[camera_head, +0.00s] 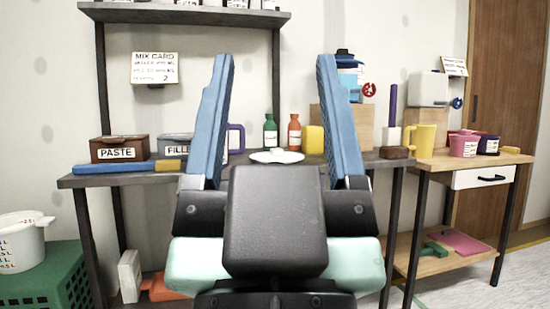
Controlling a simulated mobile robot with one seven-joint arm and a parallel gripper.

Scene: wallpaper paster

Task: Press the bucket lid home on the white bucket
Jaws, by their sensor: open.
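A white bucket (22,248) with dark markings on its side stands at the left edge, on a green crate, partly cut off by the frame. I cannot tell whether its top is covered. A flat white disc (264,157) with a small white piece on it lies on the dark table; it may be the bucket lid, but I cannot tell. My gripper (275,65) is open in the middle of the view, its two blue fingers pointing up and wide apart, with nothing between them. It is right of the bucket and not touching it.
The green crate (40,285) stands left of the dark table (120,180). A wooden side table (440,160) stands at right. A shelf (185,14) hangs above.

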